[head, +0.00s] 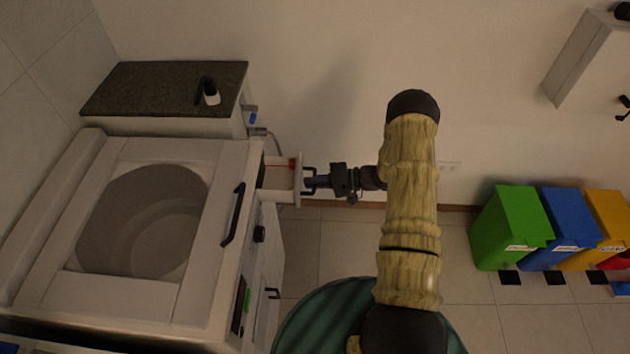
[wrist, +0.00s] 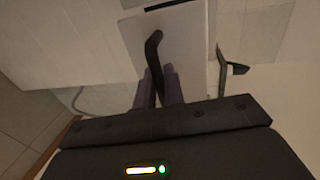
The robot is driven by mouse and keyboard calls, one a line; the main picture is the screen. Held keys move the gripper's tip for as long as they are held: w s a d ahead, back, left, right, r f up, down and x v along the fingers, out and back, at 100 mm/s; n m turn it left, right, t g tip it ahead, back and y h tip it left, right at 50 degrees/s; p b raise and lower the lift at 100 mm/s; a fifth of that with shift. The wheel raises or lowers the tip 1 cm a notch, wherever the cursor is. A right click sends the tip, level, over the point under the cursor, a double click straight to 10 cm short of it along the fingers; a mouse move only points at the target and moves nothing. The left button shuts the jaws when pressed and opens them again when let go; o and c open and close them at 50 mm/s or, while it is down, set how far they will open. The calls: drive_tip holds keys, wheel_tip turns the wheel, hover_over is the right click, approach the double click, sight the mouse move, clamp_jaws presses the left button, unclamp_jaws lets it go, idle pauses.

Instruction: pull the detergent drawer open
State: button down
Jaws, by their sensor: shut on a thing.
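The detergent drawer (head: 282,178) sticks out from the right side of the white washing machine (head: 150,150), near its back corner. Its open top shows a bit of red inside. The drawer's black handle (wrist: 154,50) runs between my two fingers in the wrist view, in front of the pale drawer front (wrist: 186,45). My gripper (head: 312,182) is shut on this handle; it also shows in the wrist view (wrist: 159,84). The fingers hide part of the handle.
A black door handle (head: 233,214) and a knob (head: 259,234) are on the machine close to the drawer. A counter (head: 165,88) with a small bottle (head: 211,93) stands behind. Green (head: 512,228), blue (head: 573,230) and yellow (head: 607,225) bins stand far right.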

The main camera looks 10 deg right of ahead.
drive_tip(key=c, duration=1.6)
unclamp_jaws()
drive_tip(key=shift+c, duration=0.2)
drive_tip(key=b+v, duration=0.2)
drive_tip(key=v, duration=1.5)
drive_tip(key=shift+d+b, duration=0.2)
drive_tip(key=shift+b, duration=0.15)
drive_tip(key=shift+s, duration=0.1)
